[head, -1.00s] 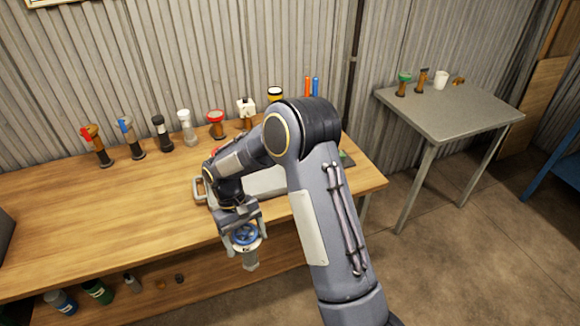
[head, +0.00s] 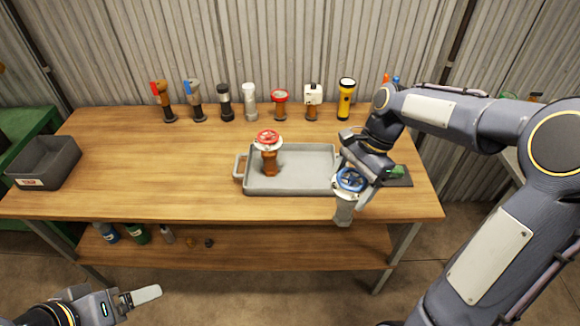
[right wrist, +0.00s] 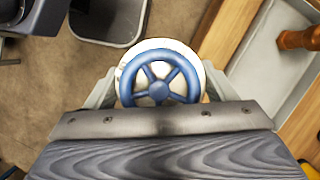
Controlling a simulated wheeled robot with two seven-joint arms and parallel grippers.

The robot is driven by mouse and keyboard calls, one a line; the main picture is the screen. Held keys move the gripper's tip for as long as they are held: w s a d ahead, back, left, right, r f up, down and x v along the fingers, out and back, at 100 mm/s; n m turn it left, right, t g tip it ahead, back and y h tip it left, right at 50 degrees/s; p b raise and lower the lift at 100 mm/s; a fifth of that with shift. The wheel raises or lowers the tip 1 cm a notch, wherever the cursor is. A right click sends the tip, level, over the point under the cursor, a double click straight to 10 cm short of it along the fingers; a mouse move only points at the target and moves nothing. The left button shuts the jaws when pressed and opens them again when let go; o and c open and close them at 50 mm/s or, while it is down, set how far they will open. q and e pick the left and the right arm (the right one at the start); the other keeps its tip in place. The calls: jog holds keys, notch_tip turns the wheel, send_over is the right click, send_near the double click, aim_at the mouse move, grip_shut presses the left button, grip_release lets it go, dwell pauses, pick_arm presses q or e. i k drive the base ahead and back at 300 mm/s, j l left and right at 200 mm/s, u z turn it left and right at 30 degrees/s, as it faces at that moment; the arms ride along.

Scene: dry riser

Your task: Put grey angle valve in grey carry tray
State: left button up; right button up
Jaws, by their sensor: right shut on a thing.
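The grey angle valve (head: 343,212) has a grey body and a blue handwheel. My right gripper (head: 352,185) is shut on it, holding it upright in front of the right end of the grey carry tray (head: 310,170). In the right wrist view the valve's blue wheel (right wrist: 158,91) sits between the fingers. The tray lies on the wooden bench, its right end partly hidden by my gripper. A brown valve with a red wheel (head: 269,160) stands in its left part. My left gripper (head: 125,300) is low at the left, in front of the bench, with nothing visible in it.
Several valves and a yellow torch (head: 346,98) stand along the bench's back edge. A dark grey bin (head: 45,162) is at the left end. A dark mat with a green item (head: 396,172) lies right of the tray. The bench between bin and tray is clear.

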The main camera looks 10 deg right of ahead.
aim_at(313, 172)
jog(key=i, duration=0.85)
